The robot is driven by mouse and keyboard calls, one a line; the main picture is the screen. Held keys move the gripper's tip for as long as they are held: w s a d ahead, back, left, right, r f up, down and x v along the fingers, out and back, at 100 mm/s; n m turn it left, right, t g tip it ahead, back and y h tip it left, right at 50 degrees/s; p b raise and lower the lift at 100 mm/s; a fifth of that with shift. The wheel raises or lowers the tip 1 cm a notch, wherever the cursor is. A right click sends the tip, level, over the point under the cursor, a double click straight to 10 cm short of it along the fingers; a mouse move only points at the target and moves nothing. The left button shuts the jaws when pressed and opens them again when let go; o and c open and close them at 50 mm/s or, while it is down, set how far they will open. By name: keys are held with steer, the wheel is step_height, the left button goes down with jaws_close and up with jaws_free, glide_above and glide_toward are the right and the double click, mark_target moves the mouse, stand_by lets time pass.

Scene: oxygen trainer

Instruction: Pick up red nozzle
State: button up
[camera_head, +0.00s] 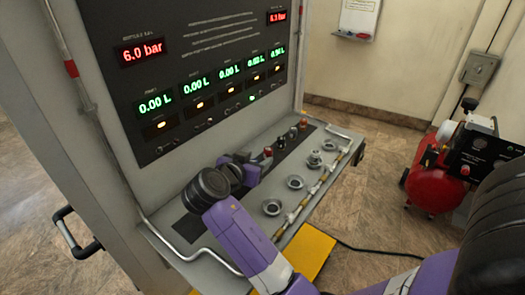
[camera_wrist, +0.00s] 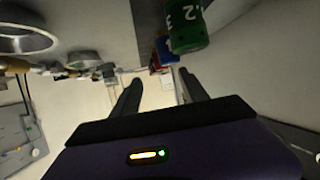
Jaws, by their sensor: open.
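In the head view small red pieces show on the console shelf, one just beyond my gripper (camera_head: 268,151) and one farther back (camera_head: 303,122); I cannot tell which is the nozzle. My gripper (camera_wrist: 160,88) is open, with nothing visible between its fingers. In the head view my wrist partly hides it, low over the shelf.
The console shelf (camera_head: 300,205) carries several round metal sockets (camera_head: 295,182) and a front pipe (camera_head: 325,180). The upright display panel (camera_head: 205,65) stands behind it. A yellow platform (camera_head: 310,250) lies below. A red compressor tank (camera_head: 432,180) stands at right.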

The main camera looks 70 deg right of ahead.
mark_target(267, 150)
steer(key=shift+w+d+f, duration=0.1)
steer(key=shift+d, duration=0.4)
steer(key=p+x, duration=0.1)
steer(key=x, duration=0.1)
steer(key=p+x, duration=0.1)
steer(key=x, duration=0.3)
steer(key=shift+d+r+p, duration=0.15)
steer(key=shift+r+p, duration=0.25)
steer(key=shift+d+f, duration=0.3)
steer(key=shift+d, duration=0.1)
jaws_close()
